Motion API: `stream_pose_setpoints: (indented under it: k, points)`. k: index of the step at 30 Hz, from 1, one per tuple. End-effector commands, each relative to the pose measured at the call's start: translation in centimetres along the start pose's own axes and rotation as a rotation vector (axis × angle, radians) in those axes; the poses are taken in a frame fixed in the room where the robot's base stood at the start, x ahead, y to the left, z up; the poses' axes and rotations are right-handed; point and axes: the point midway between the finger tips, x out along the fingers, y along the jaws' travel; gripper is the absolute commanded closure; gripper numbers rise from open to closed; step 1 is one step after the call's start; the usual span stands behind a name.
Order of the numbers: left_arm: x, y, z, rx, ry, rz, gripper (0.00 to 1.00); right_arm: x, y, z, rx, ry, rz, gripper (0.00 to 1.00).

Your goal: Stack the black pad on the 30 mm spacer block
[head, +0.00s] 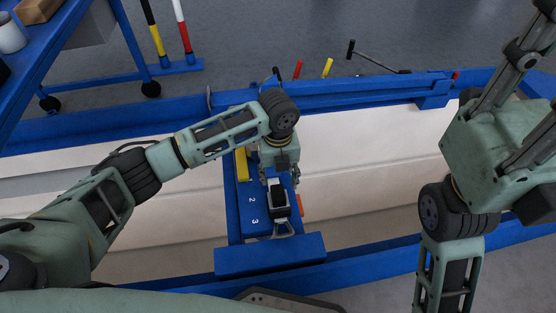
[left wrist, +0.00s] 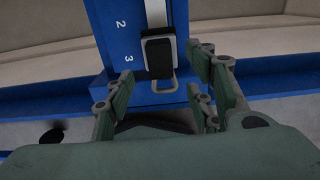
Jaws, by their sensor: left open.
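The black pad (head: 278,196) is on a pale strip that runs along the blue slide frame (head: 247,205). In the left wrist view the pad (left wrist: 158,57) is a dark rounded rectangle with a metal loop (left wrist: 164,85) at its near end. My left gripper (head: 280,180) is over the slide, close to the pad. In the left wrist view its open fingers (left wrist: 160,92) stand on both sides of the loop, with nothing between them. I cannot make out the 30 mm spacer block.
Yellow (head: 242,166) and orange (head: 301,206) parts sit on either side of the slide. The numbers 2 and 3 mark its face. A blue crossbar (head: 270,255) closes its near end. A blue cart (head: 60,50) stands at the upper left. The pale surface right of the slide is clear.

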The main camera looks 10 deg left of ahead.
Motion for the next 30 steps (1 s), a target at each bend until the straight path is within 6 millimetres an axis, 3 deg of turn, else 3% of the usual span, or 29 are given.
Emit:
stream_pose_setpoints:
  k: [1, 6, 14, 17, 20, 23, 27, 30]
  points:
    - [-1.4, 0.0, 0.0, 0.001, -0.001, 0.000, 0.51, 0.2, 0.1, 0.2, 0.002, -0.018, 0.006, 0.73]
    - [-3.3, 0.0, 0.0, 0.001, 0.000, 0.000, 0.51, -0.6, 0.2, 0.5, 0.007, -0.049, 0.018, 0.73]
    - [-3.8, 0.0, 0.0, -0.001, 0.001, -0.001, 0.51, -1.0, 0.3, 0.5, 0.009, -0.058, 0.023, 0.73]
    - [-3.8, -1.2, -0.3, -0.019, -0.011, -0.046, 0.51, -1.1, 0.3, 0.5, 0.009, -0.058, 0.023, 0.73]
    - [-4.2, -4.7, -0.8, -0.081, -0.041, -0.186, 0.51, -1.1, 0.2, 0.5, 0.009, -0.058, 0.023, 0.73]
    - [-6.1, -10.1, -1.6, -0.193, -0.067, -0.424, 0.51, -1.0, 0.2, 0.5, 0.009, -0.058, 0.023, 0.73]
    - [-12.1, -17.0, -2.7, -0.386, -0.045, -0.827, 0.51, -1.0, 0.2, 0.5, 0.009, -0.057, 0.023, 0.73]
    - [-18.2, -19.9, -3.2, -0.516, 0.015, -1.119, 0.51, -1.0, 0.2, 0.5, 0.009, -0.057, 0.023, 0.73]
